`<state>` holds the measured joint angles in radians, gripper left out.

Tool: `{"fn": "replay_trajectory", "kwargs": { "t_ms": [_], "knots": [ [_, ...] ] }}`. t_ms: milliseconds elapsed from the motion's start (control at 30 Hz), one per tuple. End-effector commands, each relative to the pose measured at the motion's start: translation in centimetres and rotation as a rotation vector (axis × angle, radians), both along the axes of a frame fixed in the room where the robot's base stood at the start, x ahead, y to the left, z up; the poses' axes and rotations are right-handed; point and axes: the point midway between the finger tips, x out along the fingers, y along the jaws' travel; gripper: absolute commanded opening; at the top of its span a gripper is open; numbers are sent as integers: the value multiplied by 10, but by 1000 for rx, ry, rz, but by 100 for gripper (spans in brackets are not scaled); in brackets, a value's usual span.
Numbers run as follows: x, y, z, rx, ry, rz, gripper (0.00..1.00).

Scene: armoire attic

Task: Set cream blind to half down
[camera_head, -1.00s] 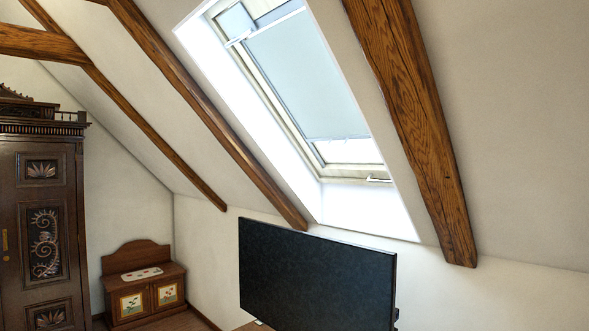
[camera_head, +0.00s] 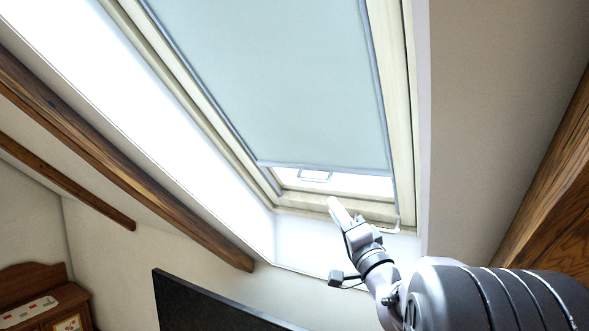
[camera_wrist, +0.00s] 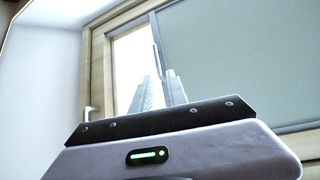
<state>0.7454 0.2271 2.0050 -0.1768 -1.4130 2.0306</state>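The blind (camera_head: 275,75) looks pale blue-grey rather than cream in this light. It is drawn down over most of the sloping roof window, with a strip of bright glass below its bottom bar (camera_head: 325,168). In the wrist view the blind (camera_wrist: 245,60) fills the right side, its edge beside bright glass. My gripper (camera_head: 335,203) is in front of the lower window frame, just below the bar in the picture. In the wrist view its two narrow fingers (camera_wrist: 160,82) point toward the glass and blind edge. They look close together; contact with the bar cannot be told.
The pale wooden window frame (camera_head: 345,208) surrounds the blind. A handle (camera_head: 390,227) is at its lower right corner. A dark television (camera_head: 205,305) stands below. Wooden beams (camera_head: 110,160) run along the slope, and a wooden chest (camera_head: 45,300) stands at the lower left.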

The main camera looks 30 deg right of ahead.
Motion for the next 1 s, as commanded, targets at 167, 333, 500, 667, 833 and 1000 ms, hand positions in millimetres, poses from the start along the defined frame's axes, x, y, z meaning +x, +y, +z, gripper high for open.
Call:
{"fn": "replay_trajectory", "kwargs": {
  "t_ms": [167, 333, 500, 667, 833, 1000],
  "knots": [
    [46, -6, 24, 2, 2, 2, 19],
    [82, -12, 39, 0, 1, 2, 19],
    [108, -16, 50, 0, 1, 0, 19],
    [121, -19, 54, 1, 2, -1, 19],
    [124, -19, 54, 0, 2, -1, 19],
    [124, -19, 54, 0, 2, -1, 13]
  ]
}}
